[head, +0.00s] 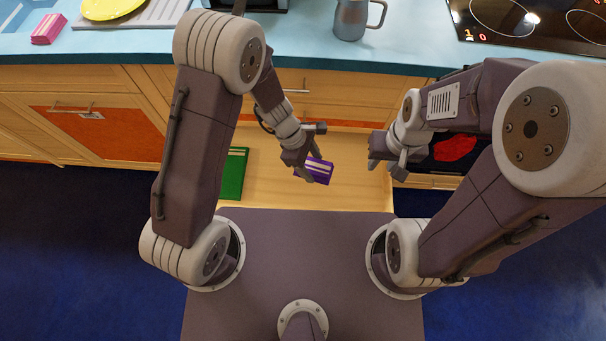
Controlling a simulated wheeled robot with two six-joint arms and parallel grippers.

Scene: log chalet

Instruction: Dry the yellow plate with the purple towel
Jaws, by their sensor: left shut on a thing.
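The yellow plate (108,7) lies at the top left on the grey ridged drainer on the counter, partly cut off by the picture's top edge. The purple towel (318,171), folded with pale stripes, is at my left gripper (309,168). That gripper is shut on the towel, over the open drawer. My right gripper (384,163) is at the drawer's right side, apart from the towel. Its fingers are small and partly turned away, so I cannot tell whether it is open.
A green towel (233,174) lies in the open drawer (262,184). A pink towel (48,29) lies on the blue counter (215,57), left of the drainer (150,14). A grey mug (351,19) stands mid-counter, with a cooktop (530,22) at the right.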

